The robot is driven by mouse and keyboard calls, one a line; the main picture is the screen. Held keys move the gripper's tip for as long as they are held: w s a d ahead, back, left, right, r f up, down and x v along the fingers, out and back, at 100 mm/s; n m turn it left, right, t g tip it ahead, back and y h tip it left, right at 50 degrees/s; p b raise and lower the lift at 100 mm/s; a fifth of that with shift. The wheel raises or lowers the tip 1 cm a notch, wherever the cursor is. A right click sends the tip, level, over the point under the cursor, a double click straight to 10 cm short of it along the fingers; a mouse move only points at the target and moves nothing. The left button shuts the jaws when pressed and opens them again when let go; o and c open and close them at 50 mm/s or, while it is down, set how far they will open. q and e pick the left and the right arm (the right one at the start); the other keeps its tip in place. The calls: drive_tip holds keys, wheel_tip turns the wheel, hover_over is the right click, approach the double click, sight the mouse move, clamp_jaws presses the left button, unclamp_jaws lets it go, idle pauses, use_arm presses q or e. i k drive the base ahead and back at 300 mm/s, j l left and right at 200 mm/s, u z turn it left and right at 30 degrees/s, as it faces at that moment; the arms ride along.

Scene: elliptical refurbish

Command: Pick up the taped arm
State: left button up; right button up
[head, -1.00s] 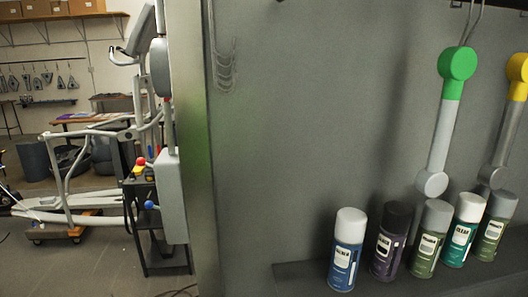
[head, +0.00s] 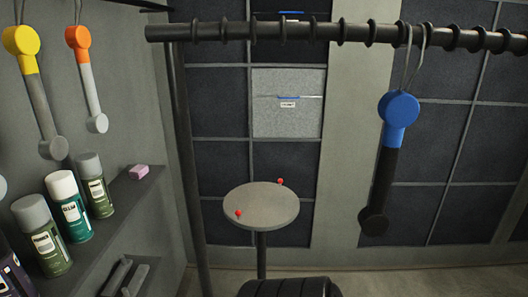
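Arms with a round coloured end and a straight shaft hang in the head view. One with a blue upper end (head: 398,108) and a black shaft hangs by a grey loop from the dark rail at right. One with a yellow end (head: 21,41) and a dark grey shaft, and one with an orange end (head: 77,37) and a light grey shaft, hang along the left wall. The colour covers each upper end like a wrap; I cannot tell which is the taped arm. Neither of my grippers is in view.
A black ringed rail (head: 300,31) crosses the top, with a dark post at left. Several spray cans (head: 67,204) and a pink block (head: 139,171) stand on the left shelf. A round table (head: 252,208) with two red knobs stands mid-view. A black ribbed object (head: 290,288) is at the bottom.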

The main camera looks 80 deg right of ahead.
sight(398, 109)
drive_tip(key=z, duration=2.75)
